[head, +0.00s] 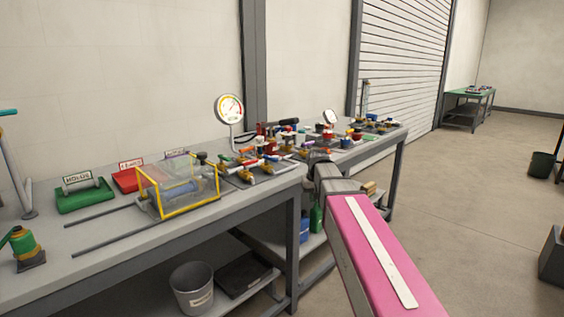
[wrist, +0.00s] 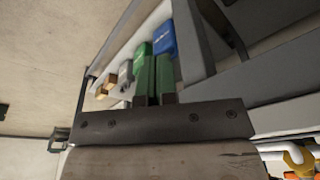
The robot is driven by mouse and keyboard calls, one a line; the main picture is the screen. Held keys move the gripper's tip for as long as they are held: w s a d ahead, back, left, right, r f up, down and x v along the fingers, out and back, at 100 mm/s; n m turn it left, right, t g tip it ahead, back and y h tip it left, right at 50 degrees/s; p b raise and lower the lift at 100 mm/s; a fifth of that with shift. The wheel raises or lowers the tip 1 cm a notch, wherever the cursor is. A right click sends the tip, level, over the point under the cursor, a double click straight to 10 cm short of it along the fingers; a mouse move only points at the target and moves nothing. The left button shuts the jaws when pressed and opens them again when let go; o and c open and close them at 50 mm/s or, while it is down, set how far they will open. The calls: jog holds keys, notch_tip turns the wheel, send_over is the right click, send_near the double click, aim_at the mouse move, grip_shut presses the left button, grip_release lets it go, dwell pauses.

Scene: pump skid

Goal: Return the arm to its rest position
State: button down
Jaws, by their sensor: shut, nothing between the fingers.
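My arm, with a pink link (head: 375,260) carrying a white stripe, reaches up from the lower right in the head view to a dark joint (head: 325,172) in front of the bench's right part. My gripper cannot be made out clearly in the head view. In the wrist view my gripper (wrist: 155,62) shows as two narrow green fingers close together beyond a dark bracket. It is shut and empty. Behind the fingers are a green container and a blue container (wrist: 163,40) on a pale shelf; contact with them cannot be told.
The workbench (head: 95,258) carries a yellow-framed clear guard (head: 178,187), a round gauge (head: 229,109) and several valves. A grey bucket (head: 192,288) stands on its lower shelf. Open floor (head: 470,190) lies to the right, with a dark green bin (head: 541,165) farther off.

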jog(key=s+d+f+g, duration=0.1)
jog(key=s+d+f, duration=0.2)
jog(key=s+f, duration=0.7)
jog(key=s+d+f+m+g, duration=0.1)
jog(key=s+d+f, duration=0.2)
jog(key=s+f, duration=0.7)
notch_tip(320, 180, down, 3)
jog(key=shift+d+r, duration=0.2)
jog(key=shift+d, duration=0.1)
